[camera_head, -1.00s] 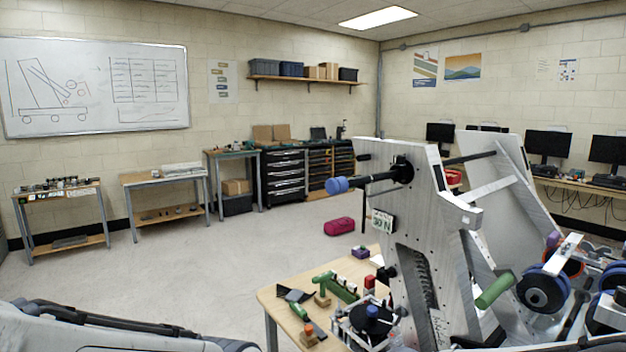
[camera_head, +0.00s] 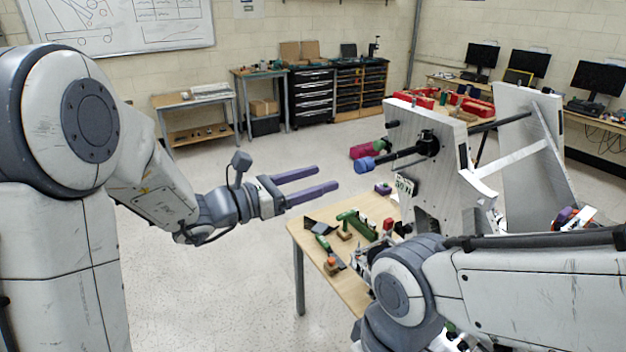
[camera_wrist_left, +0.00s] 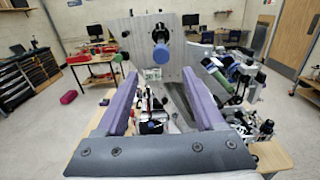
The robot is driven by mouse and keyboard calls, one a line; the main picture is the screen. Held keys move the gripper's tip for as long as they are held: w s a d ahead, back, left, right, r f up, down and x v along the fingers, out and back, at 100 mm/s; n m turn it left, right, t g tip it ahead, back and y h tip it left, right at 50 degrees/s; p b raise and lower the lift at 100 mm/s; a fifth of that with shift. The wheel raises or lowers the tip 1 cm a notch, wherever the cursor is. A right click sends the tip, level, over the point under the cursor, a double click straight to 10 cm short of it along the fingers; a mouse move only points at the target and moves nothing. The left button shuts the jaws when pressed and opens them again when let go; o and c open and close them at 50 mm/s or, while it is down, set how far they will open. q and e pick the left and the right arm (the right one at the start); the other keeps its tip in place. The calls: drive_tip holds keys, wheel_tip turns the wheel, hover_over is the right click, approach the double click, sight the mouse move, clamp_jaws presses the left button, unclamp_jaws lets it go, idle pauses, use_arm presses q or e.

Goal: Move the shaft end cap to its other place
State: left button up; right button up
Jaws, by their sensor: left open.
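The blue shaft end cap (camera_head: 364,165) is on the near end of the dark shaft that sticks out from the grey side plate (camera_head: 425,135). It also shows in the left wrist view (camera_wrist_left: 160,54), straight ahead between the fingers and beyond their tips. My left gripper (camera_head: 328,177) is open and empty, with its two purple fingers pointing toward the cap from the left, apart from it. The fingers frame the plate in the left wrist view (camera_wrist_left: 160,76). My right arm crosses the lower right of the head view; its gripper is out of sight.
A magenta bag (camera_head: 366,151) lies on the floor behind. Red bins (camera_head: 450,102) stand behind the plates. The floor left of the table is clear.

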sight(357, 168)
use_arm(q)
drive_tip(key=x, duration=0.7)
drive_tip(key=shift+f, duration=0.15)
drive_tip(key=shift+b+x, duration=0.3)
drive_tip(key=shift+x, duration=0.95)
drive_tip(key=shift+s, duration=0.1)
drive_tip(key=shift+b, duration=0.4)
drive_tip(key=shift+b, duration=0.35)
